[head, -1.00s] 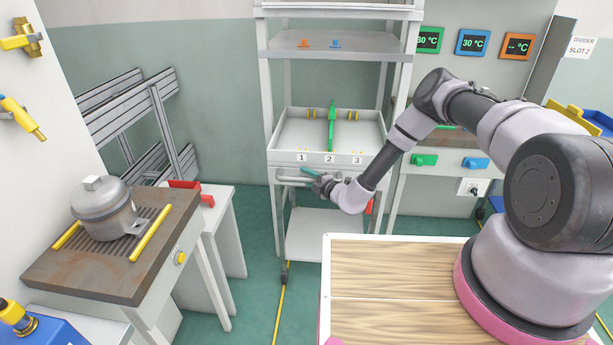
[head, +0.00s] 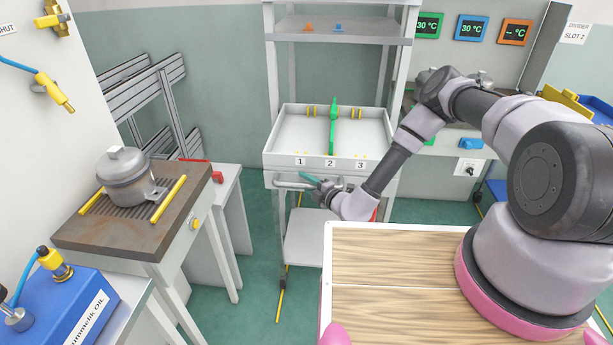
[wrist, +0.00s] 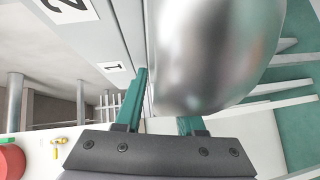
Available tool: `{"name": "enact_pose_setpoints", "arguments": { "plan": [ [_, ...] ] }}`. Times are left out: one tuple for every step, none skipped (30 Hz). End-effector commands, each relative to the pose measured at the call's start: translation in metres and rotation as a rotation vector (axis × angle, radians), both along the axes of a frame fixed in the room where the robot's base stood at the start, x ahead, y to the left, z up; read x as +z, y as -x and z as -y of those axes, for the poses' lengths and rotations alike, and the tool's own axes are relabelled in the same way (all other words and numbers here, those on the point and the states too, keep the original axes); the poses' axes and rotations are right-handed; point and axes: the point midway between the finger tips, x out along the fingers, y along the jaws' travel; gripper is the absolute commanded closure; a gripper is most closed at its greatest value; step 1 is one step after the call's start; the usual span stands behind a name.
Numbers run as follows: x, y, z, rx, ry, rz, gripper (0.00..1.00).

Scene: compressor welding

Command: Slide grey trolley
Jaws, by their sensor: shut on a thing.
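The grey trolley (head: 281,163) stands ahead of me in the head view, with its upper shelf, a tray front numbered 1, 2 and 3, and a low shelf. A green upright part stands in its tray near number 2. My gripper (head: 312,178) is at the trolley's front, its teal fingers shut on the grey handle bar (head: 288,184) below the tray. In the wrist view the shiny handle (wrist: 212,45) fills the space by the fingers (wrist: 165,100) and hides part of the far one.
A brown-topped bench (head: 125,232) with a metal compressor (head: 127,178) stands at left, with a blue oil unit (head: 65,310) in front. A bench with wall displays (head: 472,28) is close behind the trolley at right.

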Motion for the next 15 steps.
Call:
{"name": "enact_pose_setpoints", "arguments": {
  "plan": [
    [-0.010,0.011,0.002,0.004,0.015,-0.018,1.00],
    [-0.010,0.014,0.002,0.004,0.015,-0.018,1.00],
    [-0.010,0.016,0.002,0.004,0.014,-0.017,1.00],
    [-0.010,0.018,0.002,0.004,0.015,-0.017,1.00],
    [-0.010,0.020,0.002,0.004,0.015,-0.017,1.00],
    [-0.010,0.022,0.002,0.004,0.015,-0.017,1.00],
    [-0.010,0.023,0.002,0.004,0.015,-0.017,1.00],
    [-0.010,0.024,0.002,0.004,0.015,-0.016,1.00],
    [-0.010,0.025,0.002,0.003,0.015,-0.015,1.00],
    [-0.010,0.025,0.002,0.003,0.015,-0.015,1.00],
    [-0.010,0.026,0.002,0.003,0.015,-0.015,1.00],
    [-0.010,0.026,0.002,0.003,0.015,-0.014,1.00],
    [-0.010,0.026,0.002,0.003,0.015,-0.014,1.00],
    [-0.010,0.026,0.002,0.003,0.015,-0.014,1.00],
    [-0.010,0.027,0.002,0.003,0.015,-0.014,1.00]
  ]
}}
